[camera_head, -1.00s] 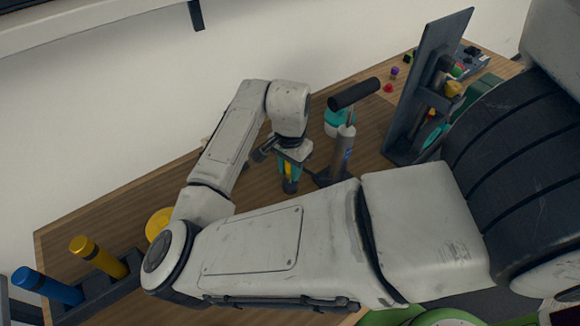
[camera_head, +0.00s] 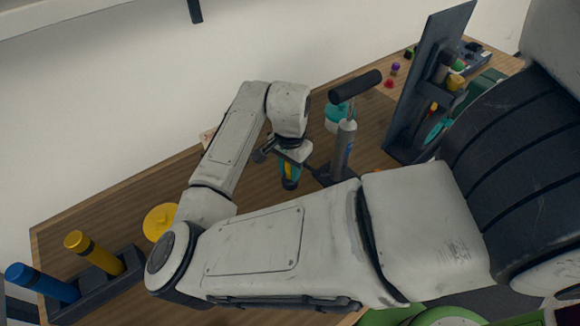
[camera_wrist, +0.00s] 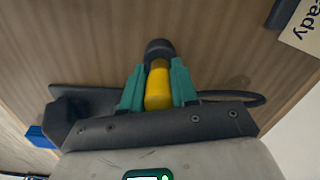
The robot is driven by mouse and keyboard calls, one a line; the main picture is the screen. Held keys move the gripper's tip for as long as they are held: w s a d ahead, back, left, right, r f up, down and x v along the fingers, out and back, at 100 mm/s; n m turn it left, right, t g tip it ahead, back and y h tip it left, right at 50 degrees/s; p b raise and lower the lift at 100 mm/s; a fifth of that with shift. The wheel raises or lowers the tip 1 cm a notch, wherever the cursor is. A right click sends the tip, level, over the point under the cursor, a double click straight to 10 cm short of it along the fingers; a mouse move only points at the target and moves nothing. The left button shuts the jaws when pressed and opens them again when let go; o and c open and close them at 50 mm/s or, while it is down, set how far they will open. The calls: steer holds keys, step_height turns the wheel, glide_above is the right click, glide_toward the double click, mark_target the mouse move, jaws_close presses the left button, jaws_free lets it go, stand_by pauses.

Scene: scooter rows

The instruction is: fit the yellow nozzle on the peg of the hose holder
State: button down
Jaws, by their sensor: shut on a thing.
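My gripper (camera_head: 289,176) is over the wooden table, left of the pump, pointing down. In the wrist view its teal fingers (camera_wrist: 158,88) are closed on the sides of the yellow nozzle (camera_wrist: 158,88). A dark rounded end (camera_wrist: 160,49) sticks out beyond the yellow part. In the head view only a thin strip of the nozzle shows between the fingers. I cannot tell from these views whether the nozzle touches the table. I cannot make out the hose holder or its peg for certain.
A pump (camera_head: 344,140) with a black handle stands close right of my gripper. A dark upright rack (camera_head: 428,85) with tools is farther right. A yellow round thing (camera_head: 160,222) and a holder (camera_head: 100,285) with blue and yellow cylinders are at left. Wood is clear between.

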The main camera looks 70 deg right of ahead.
steer(key=shift+f, duration=0.3)
steer(key=c, duration=0.8)
jaws_free()
steer(key=shift+r, duration=0.15)
step_height(320, 180, up, 11)
steer(key=shift+f+b, duration=0.2)
steer(key=shift+b, duration=0.35)
